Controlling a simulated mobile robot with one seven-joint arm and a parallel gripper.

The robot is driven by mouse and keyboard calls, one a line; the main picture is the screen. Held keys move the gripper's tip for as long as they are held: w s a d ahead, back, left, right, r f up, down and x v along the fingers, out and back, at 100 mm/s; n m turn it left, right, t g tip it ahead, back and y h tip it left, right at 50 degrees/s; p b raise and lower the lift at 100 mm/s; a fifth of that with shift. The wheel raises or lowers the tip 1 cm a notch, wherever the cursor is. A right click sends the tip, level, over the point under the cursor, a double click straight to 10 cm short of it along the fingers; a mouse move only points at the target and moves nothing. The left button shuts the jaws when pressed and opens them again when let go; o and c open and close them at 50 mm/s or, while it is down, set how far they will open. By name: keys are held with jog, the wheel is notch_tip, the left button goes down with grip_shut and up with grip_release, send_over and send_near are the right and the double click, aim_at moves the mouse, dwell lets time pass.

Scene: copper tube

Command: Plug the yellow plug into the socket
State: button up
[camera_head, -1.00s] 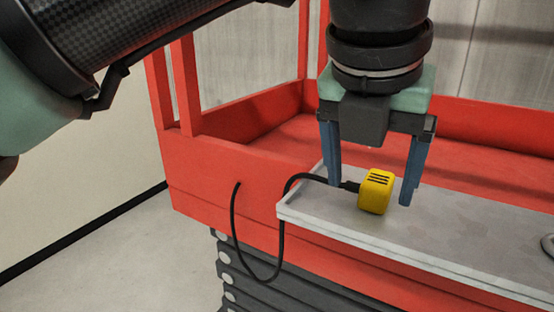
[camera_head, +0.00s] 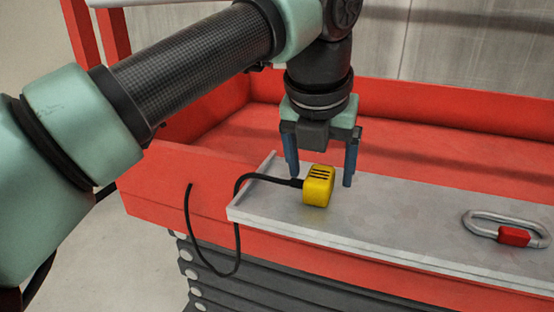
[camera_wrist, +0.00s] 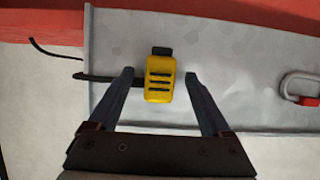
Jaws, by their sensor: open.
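The yellow plug (camera_head: 318,187) lies on the grey tray (camera_head: 400,215), near its left end. Its black cable (camera_head: 262,176) leaves to the left and hangs in a loop over the edge. My gripper (camera_head: 320,180) is open, pointing down, with one finger to each side of the plug. In the wrist view the plug (camera_wrist: 160,82) shows between the open fingertips (camera_wrist: 159,74), with dark slots on top and a dark part at its upper end. Gaps show on both sides. The left finger covers part of the cable. No socket is in view.
A metal quick link (camera_head: 507,230) with a red sleeve lies on the right of the tray; it also shows in the wrist view (camera_wrist: 302,88). The red platform (camera_head: 400,120) has raised sides and posts. The tray between plug and link is clear.

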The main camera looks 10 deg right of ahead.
jog(key=shift+x, duration=0.9)
jog(key=shift+r, duration=0.1)
grip_shut()
jog(key=shift+r, duration=0.1)
